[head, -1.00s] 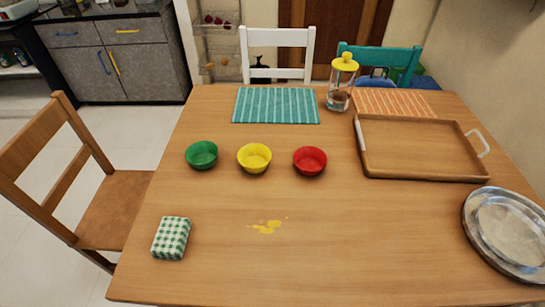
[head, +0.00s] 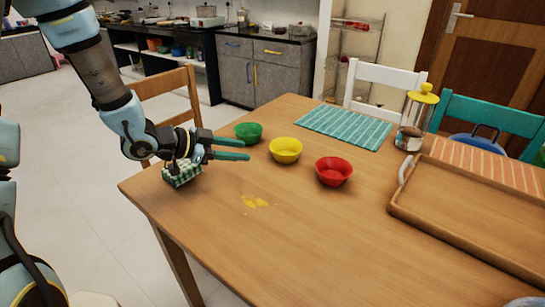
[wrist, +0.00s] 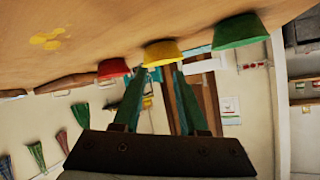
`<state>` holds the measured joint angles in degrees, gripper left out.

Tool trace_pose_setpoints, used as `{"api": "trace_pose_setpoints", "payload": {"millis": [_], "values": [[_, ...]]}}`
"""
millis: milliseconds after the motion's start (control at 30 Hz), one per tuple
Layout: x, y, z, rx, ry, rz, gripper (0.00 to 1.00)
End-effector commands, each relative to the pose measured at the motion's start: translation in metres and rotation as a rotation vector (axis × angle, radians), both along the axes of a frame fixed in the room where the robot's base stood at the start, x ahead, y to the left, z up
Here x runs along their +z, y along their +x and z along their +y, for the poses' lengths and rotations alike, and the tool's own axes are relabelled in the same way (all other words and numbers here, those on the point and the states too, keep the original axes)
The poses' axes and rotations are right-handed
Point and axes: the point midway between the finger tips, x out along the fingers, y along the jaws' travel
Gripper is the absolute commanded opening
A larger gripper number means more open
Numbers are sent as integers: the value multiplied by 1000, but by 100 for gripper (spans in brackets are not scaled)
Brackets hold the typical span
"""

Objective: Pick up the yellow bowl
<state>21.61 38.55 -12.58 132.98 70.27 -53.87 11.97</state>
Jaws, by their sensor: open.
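The yellow bowl (head: 286,150) stands upright on the wooden table between the green bowl (head: 249,132) and the red bowl (head: 333,171). My gripper (head: 249,149) is open and empty, its two green fingers pointing right toward the yellow bowl, with a gap between them and it. In the wrist view, which is turned upside down, the yellow bowl (wrist: 161,53) shows just beyond my fingertips (wrist: 158,68). The red bowl (wrist: 113,68) and green bowl (wrist: 240,31) flank it.
A checkered green-and-white cloth (head: 182,174) lies under my wrist. A yellow spill (head: 255,202) is on the table (head: 290,240). A wooden tray (head: 470,220), a glass jar (head: 411,125) and a striped teal mat (head: 345,126) lie to the right and behind. The front middle is clear.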

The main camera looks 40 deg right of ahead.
Motion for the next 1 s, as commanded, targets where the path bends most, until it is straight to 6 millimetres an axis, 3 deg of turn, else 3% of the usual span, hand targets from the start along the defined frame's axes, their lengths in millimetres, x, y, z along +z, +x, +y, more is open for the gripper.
{"api": "trace_pose_setpoints", "payload": {"millis": [100,200,400,667,1000], "values": [[-5,-22,-14,-85,-60,14,42],[-7,-29,-28,-104,-73,18,42],[-17,-34,-54,-99,-71,16,42],[-21,-37,-68,-96,-70,16,42],[-31,-47,-110,-96,-69,15,42]]}}
